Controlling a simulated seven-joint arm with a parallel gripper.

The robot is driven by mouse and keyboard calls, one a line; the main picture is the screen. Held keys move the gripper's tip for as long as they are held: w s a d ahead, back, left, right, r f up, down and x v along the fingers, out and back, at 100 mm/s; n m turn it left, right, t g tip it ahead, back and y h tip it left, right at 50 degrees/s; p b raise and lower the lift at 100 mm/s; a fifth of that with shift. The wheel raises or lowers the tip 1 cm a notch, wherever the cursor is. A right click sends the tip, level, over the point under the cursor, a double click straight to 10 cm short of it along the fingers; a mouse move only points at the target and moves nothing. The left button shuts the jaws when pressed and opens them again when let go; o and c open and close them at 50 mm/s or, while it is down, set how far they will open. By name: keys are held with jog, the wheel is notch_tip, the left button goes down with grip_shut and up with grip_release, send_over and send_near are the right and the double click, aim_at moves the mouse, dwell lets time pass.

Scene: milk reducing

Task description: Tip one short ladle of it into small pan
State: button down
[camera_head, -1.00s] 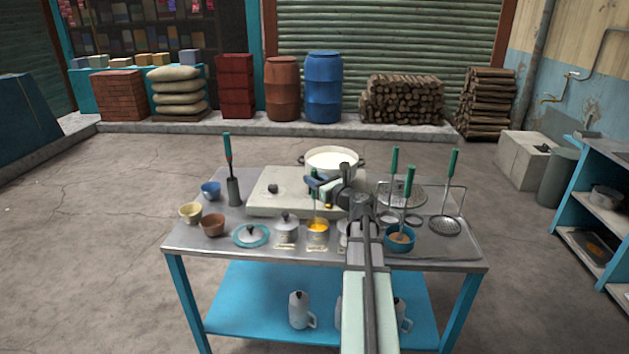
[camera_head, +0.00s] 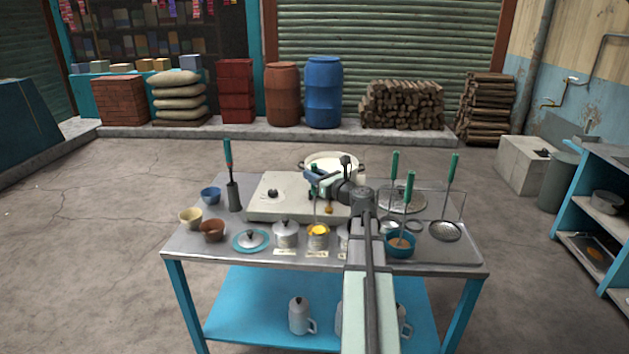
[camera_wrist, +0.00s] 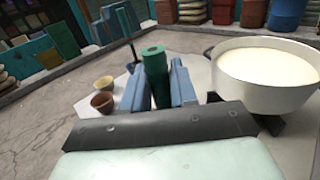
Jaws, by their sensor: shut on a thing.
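My gripper (camera_head: 316,182) is shut on the green handle of a ladle (camera_wrist: 156,76). The handle stands upright between the blue-grey fingers in the wrist view. In the head view the ladle's thin stem runs down from the gripper to a small open pot (camera_head: 318,241) with yellow contents; the bowl cannot be made out. A large white pan of pale milk (camera_head: 326,160) stands on the stove slab behind my gripper; it also shows at right in the wrist view (camera_wrist: 262,92). I cannot tell which vessel is the small pan.
A lidded pot (camera_head: 286,236) and a teal-rimmed lid (camera_head: 251,239) stand left of the yellow pot. Brown (camera_head: 213,231), cream (camera_head: 190,217) and blue (camera_head: 210,195) bowls are at the left. A teal bowl (camera_head: 400,245) and a skimmer (camera_head: 445,231) are at the right.

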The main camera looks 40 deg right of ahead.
aim_at(315, 165)
jog(key=shift+r, duration=2.2)
jog(key=shift+a, duration=0.15)
jog(key=shift+a+n, duration=1.4)
jog(key=shift+a, duration=0.7)
jog(key=shift+a, duration=0.2)
jog(key=shift+d, duration=0.15)
jog(key=shift+d+r+m, duration=0.3)
jog(key=shift+d+m, duration=0.15)
jog(key=shift+d, duration=0.3)
jog(key=shift+d+r+m, duration=0.35)
jog(key=shift+d+m, duration=0.05)
jog(key=shift+d, duration=0.4)
jog(key=shift+d+r+m, duration=0.3)
jog(key=shift+d+m, duration=0.15)
jog(key=shift+d, duration=0.3)
